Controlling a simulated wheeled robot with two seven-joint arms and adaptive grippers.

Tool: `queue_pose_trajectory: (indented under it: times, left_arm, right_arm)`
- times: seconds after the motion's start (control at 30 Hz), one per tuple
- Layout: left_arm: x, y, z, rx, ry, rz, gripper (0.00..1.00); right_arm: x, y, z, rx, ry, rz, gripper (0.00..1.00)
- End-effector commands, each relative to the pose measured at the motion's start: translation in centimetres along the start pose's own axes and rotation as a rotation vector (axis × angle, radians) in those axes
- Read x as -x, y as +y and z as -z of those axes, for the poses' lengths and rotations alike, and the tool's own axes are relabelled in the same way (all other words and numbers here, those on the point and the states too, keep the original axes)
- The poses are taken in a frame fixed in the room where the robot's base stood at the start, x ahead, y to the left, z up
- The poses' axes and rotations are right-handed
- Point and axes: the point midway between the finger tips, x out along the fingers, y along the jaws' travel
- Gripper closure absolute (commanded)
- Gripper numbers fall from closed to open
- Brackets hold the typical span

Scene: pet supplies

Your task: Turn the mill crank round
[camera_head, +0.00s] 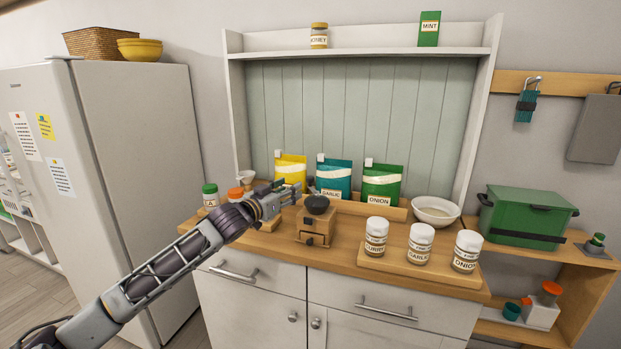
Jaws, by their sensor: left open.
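The mill (314,238) stands upright on the wooden counter, a small wooden box with a small drawer knob and a dark bowl-shaped top. Its crank is hard to make out. A small dark shape shows just above the top, next to my fingers, and may be part of it. My left gripper (291,194) is open, just left of and above the mill's top, with its fingers pointing right. I cannot tell whether it touches the crank. My right gripper is out of view.
Three labelled white jars (420,244) stand on a board right of the mill. Yellow, teal and green pouches (382,186) stand behind. A white bowl (436,211) is at the back right. Small jars, one green-lidded (210,196), stand left, partly behind my left arm.

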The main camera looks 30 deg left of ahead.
Motion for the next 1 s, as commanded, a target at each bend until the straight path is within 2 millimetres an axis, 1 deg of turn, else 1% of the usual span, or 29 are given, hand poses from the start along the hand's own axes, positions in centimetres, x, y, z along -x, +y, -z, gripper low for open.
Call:
queue_pose_trajectory:
  times: [0.6, 1.0]
  left_arm:
    - [-2.9, 0.0, 0.1, -0.001, 0.002, 0.000, 0.53]
    - [-4.7, 0.0, 0.2, -0.002, 0.002, 0.000, 0.53]
  right_arm:
    - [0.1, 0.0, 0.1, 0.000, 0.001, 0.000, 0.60]
    - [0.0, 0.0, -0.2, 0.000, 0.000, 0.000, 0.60]
